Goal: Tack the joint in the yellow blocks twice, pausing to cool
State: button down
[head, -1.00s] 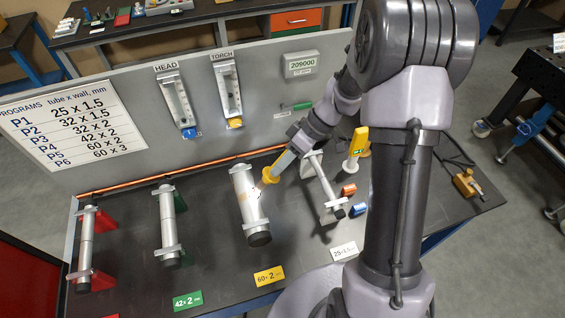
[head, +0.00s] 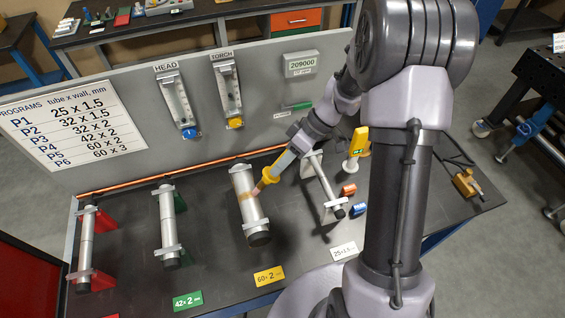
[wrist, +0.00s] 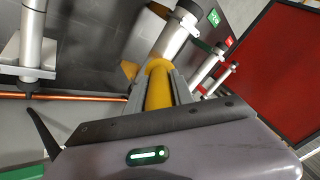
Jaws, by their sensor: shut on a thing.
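The large grey tube (head: 243,184) lies in its holders by the yellow "60 x 2" card (head: 269,276). A tan-brown band marks its joint (head: 248,200) near mid-length. My gripper (head: 286,161) is shut on the yellow torch (head: 270,175), which also shows in the wrist view (wrist: 159,88). The torch's copper-coloured tip points down-left at the band, at or very near its right side; I cannot tell if they touch. In the wrist view the tube (wrist: 177,32) is beyond the torch, with a yellow block (wrist: 129,70) beside it. The torch's far end is hidden there.
Other tubes lie left (head: 167,225) and right (head: 323,180) of this one. A yellow handheld device (head: 357,143) stands at right, near small orange (head: 349,189) and blue (head: 358,209) pieces. A grey panel (head: 110,90) with gauges and a copper pipe (head: 130,184) backs the bench.

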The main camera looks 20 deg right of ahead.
jog(key=shift+f, duration=0.1)
jog(key=shift+w+d+r+p, duration=0.1)
jog(key=shift+d+r+p, duration=0.2)
jog(key=shift+r+p, duration=0.4)
jog(key=shift+p+v, duration=1.25)
jog(key=shift+v, duration=1.55)
jog(key=shift+f, duration=0.1)
